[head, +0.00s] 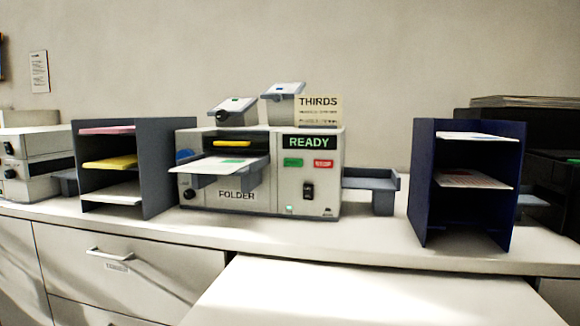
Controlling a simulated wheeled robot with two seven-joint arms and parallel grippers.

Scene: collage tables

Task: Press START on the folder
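The folder (235,201) is a light grey machine in the middle of the counter, with the word FOLDER on its front. Its display (306,142) reads READY in green. Below the display are a green button (293,162) and a red button (323,163); their lettering is too small to read surely. A black switch (308,190) and a small lit green light (290,210) sit lower down. A tray (204,181) at the front left holds white paper. Neither of my grippers is in view.
A grey shelf sorter (158,170) with coloured paper stands left of the folder, and a dark blue one (422,180) stands to the right. A grey out-tray (372,181) adjoins the folder's right side. A pale bare surface (360,295) lies in front of the counter.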

